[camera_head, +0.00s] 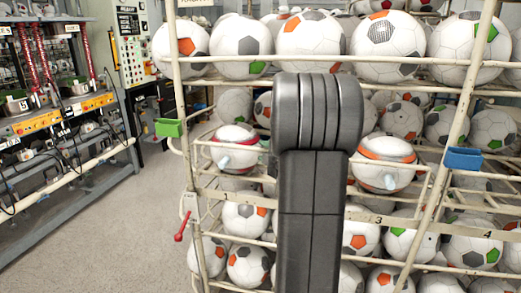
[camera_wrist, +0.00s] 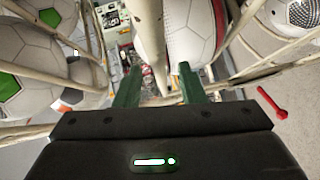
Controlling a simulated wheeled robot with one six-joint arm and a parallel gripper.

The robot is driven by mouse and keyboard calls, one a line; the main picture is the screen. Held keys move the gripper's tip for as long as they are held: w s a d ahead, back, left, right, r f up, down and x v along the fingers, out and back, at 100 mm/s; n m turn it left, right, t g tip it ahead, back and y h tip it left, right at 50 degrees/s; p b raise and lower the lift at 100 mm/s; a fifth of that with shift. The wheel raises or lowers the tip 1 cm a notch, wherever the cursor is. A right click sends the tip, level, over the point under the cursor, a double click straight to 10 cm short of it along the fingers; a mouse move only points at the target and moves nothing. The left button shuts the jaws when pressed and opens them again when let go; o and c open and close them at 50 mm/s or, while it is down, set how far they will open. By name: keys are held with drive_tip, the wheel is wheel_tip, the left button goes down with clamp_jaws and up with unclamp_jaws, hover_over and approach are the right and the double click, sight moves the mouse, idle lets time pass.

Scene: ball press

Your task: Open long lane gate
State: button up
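A red-handled lever (camera_head: 182,225) hangs at the lower left front post of the ball rack. A red handle (camera_wrist: 272,104) also shows at the right in the wrist view, off to the side of my gripper. I cannot tell whether this lever belongs to the long lane gate; no label names that gate. My gripper (camera_wrist: 160,68) shows two green fingers apart, pointing in among the rack rails. A pale post and a white ball with red trim (camera_wrist: 190,35) show beyond the fingers; no grip on them is visible. My arm hides the gripper in the head view.
The ball rack (camera_head: 176,75) fills the middle and right, with several soccer balls on its lanes. A green box (camera_head: 170,128) and a blue box (camera_head: 463,158) sit on its posts. A workbench (camera_head: 50,115) stands left, with clear floor (camera_head: 110,225) between.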

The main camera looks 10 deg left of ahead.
drive_tip(key=shift+x, duration=1.4)
drive_tip(key=shift+c, duration=0.5)
clamp_jaws()
drive_tip(key=shift+s+f+b, duration=0.1)
drive_tip(key=shift+f+b, duration=0.05)
drive_tip(key=shift+b, duration=0.25)
